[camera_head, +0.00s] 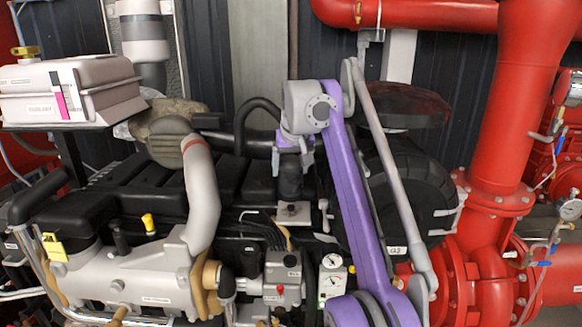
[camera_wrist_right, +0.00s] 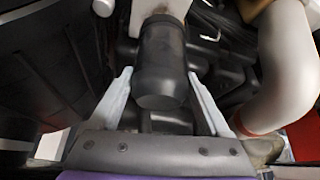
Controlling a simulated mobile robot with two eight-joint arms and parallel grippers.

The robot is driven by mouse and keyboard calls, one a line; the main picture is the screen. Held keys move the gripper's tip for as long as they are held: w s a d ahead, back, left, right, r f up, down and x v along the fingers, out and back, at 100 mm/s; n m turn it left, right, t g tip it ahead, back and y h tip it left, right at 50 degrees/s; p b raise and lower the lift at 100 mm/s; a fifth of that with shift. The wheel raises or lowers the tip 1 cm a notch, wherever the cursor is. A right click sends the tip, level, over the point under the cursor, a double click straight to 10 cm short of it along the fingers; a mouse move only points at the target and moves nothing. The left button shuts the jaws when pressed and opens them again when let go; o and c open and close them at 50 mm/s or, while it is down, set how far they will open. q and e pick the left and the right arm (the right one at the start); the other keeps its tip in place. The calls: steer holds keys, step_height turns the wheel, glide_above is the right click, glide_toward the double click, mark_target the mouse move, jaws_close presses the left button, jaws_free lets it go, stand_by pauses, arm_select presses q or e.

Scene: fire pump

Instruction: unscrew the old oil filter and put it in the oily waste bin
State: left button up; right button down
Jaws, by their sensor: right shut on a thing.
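The old oil filter is a dark, worn cylinder (camera_wrist_right: 162,65) in the right wrist view, its rounded end towards me. Its far end meets a light grey block (camera_wrist_right: 150,6); I cannot tell whether it is still threaded on. In the head view the filter (camera_head: 290,182) stands upright above a grey mount (camera_head: 293,211). My right gripper (camera_head: 292,160) reaches down on it from above, with its pale fingers on either side, shut on it. The gripper also shows in the right wrist view (camera_wrist_right: 160,74). My left gripper is not in view. I see no oily waste bin.
A thick grey pipe (camera_head: 202,190) and the black engine (camera_head: 130,180) are left of the filter. A black round housing (camera_head: 415,190) and red pipework (camera_head: 510,110) stand to the right. A gauge panel (camera_head: 332,280) sits below. Free room near the filter is tight.

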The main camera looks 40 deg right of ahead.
mark_target(288, 183)
steer(key=shift+s+a+r, duration=0.25)
steer(key=shift+s+a, duration=0.3)
steer(key=shift+s, duration=0.1)
steer(key=shift+s+a+r, duration=0.25)
steer(key=shift+s+a, duration=0.3)
steer(key=shift+s, duration=0.15)
steer(key=shift+s+a+r, duration=0.25)
steer(key=shift+s+a, duration=0.3)
steer(key=shift+s, duration=0.1)
steer(key=shift+f, duration=0.15)
